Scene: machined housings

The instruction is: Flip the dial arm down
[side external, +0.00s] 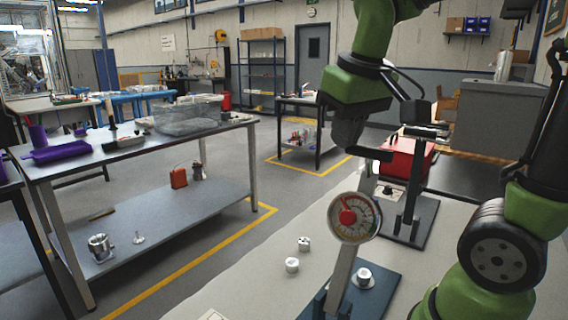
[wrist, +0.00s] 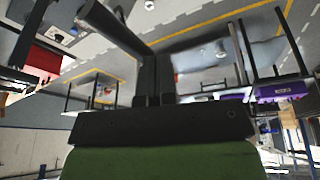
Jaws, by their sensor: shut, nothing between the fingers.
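A round dial (side external: 366,230) with a pale face, a coloured scale and a red centre with a pointer toward the upper left is on a silver upright post (side external: 341,272) in the side view. The post stands on a blue-grey base (side external: 385,290). My gripper (side external: 374,154) is above the dial, near the top of the post, with its dark fingers shut and empty. Whether it touches the post cannot be told. No separate dial arm can be made out with certainty.
A white round part (side external: 364,277) sits on the base. A second dark stand (side external: 411,190) is behind to the right, near a red box (side external: 418,160).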

